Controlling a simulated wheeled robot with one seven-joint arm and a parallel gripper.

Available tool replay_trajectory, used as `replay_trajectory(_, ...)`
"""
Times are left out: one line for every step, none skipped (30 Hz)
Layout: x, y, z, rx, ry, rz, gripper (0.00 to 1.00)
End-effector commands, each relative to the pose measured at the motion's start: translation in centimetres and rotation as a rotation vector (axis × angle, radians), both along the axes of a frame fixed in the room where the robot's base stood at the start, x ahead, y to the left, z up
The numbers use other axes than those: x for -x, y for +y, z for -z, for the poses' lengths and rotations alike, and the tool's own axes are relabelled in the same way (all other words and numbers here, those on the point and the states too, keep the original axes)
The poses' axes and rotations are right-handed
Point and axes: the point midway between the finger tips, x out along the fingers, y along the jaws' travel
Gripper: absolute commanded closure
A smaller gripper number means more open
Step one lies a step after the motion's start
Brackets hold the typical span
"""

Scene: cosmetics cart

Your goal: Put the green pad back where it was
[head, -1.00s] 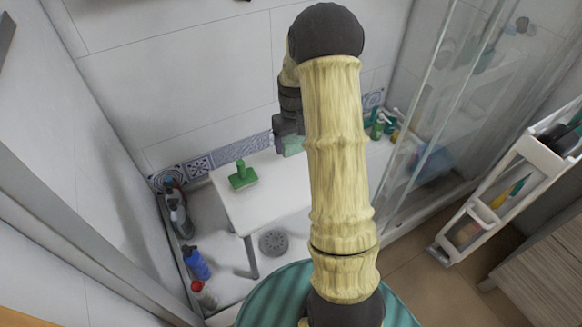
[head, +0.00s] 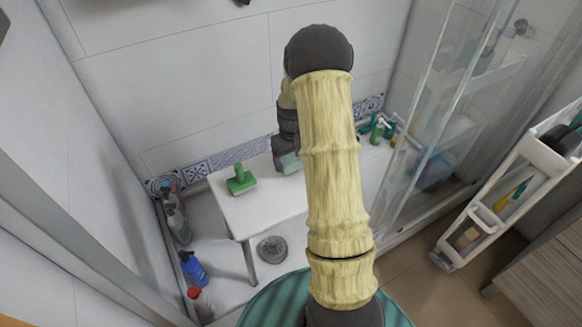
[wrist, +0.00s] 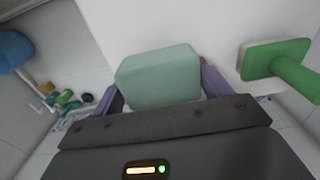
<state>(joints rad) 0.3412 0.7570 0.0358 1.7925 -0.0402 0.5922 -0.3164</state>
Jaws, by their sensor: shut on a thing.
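The green pad (wrist: 158,78), a pale green block, sits between the purple fingers of my gripper (wrist: 162,88) in the wrist view. My gripper is shut on it. In the head view the pad (head: 290,163) shows just under my gripper (head: 287,156), low over the back part of the white bench (head: 265,198). I cannot tell whether it touches the bench top. My arm hides the right part of the bench in the head view.
A green scrubber with an upright handle (head: 241,181) stands on the bench, left of the pad. Bottles, including a blue one (head: 194,268), stand on the floor at left. Green bottles (head: 377,128) stand at the back right, near the glass screen (head: 425,110). The bench front is clear.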

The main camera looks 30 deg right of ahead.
Motion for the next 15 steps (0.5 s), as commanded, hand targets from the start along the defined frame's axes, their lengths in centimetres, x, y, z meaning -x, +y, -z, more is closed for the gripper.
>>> replay_trajectory(0.1,0.0,1.4,-0.001,0.003,0.0,0.41)
replay_trajectory(0.1,0.0,1.9,-0.001,0.003,0.0,0.41)
replay_trajectory(0.1,0.0,2.6,-0.001,0.003,0.0,0.41)
replay_trajectory(0.1,0.0,2.9,-0.001,0.003,0.0,0.41)
replay_trajectory(0.0,0.0,3.2,-0.001,0.002,0.0,0.41)
replay_trajectory(0.0,0.0,3.4,0.0,0.001,0.0,0.41)
replay_trajectory(0.0,0.0,3.5,0.0,0.001,0.0,0.41)
replay_trajectory(0.0,0.0,3.5,0.0,0.001,0.0,0.41)
replay_trajectory(0.0,0.0,3.5,0.0,0.0,0.0,0.41)
replay_trajectory(0.0,0.0,3.4,0.0,0.0,0.0,0.41)
replay_trajectory(0.0,0.0,3.4,0.0,0.0,0.0,0.41)
replay_trajectory(0.0,0.0,3.4,0.0,0.0,0.0,0.41)
replay_trajectory(0.0,0.0,3.4,0.0,0.0,0.0,0.41)
replay_trajectory(0.0,0.0,3.4,0.0,0.0,0.0,0.41)
replay_trajectory(0.0,0.0,3.4,0.0,0.001,0.0,0.41)
